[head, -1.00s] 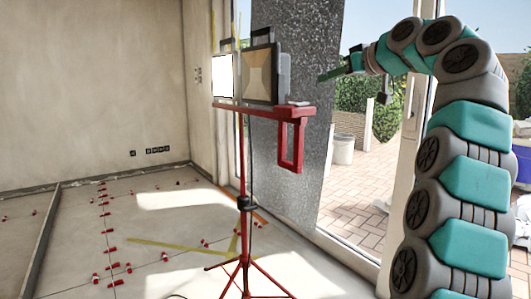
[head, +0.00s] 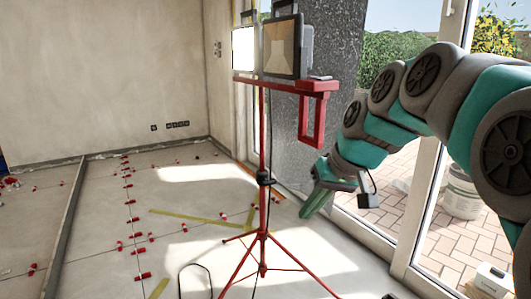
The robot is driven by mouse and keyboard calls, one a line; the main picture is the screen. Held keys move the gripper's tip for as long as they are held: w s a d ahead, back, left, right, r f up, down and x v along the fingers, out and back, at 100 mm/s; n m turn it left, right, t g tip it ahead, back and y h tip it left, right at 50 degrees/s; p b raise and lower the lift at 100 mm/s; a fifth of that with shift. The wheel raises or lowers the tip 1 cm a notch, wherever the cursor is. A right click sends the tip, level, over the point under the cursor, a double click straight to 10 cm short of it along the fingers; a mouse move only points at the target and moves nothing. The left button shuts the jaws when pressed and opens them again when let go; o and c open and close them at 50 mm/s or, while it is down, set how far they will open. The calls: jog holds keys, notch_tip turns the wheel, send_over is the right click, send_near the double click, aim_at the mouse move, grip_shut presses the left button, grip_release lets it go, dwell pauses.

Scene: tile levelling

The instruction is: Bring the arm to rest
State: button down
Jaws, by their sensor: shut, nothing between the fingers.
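My arm reaches in from the right side of the head view, in grey and teal segments. It bends over and down, with my gripper (head: 316,200) at its end, just right of the red lamp stand. The green fingers are together with nothing between them and point down and to the left. A small dark box-shaped part hangs beside the wrist. My gripper appears apart from the stand, in front of the window side and the floor.
A red tripod (head: 263,150) carries work lamps (head: 283,46) close left of my gripper; its legs spread over the floor. Red levelling clips (head: 133,219) dot the tiled floor at left. Glass doors with a white frame (head: 424,205) stand behind my arm. A white bucket (head: 462,192) shows outside.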

jog(key=s+d+f+m+g+h, duration=0.1)
jog(key=s+d+f+g+h, duration=0.1)
jog(key=s+f, duration=0.8)
jog(key=s+d+f+m+g+h, duration=0.1)
jog(key=s+d+f+g+h, duration=0.1)
jog(key=s+f, duration=0.9)
jog(key=s+d+g, duration=0.1)
jog(key=s+d, duration=0.1)
jog(key=s, duration=0.6)
jog(key=shift+s+g, duration=0.15)
jog(key=shift+g, duration=0.15)
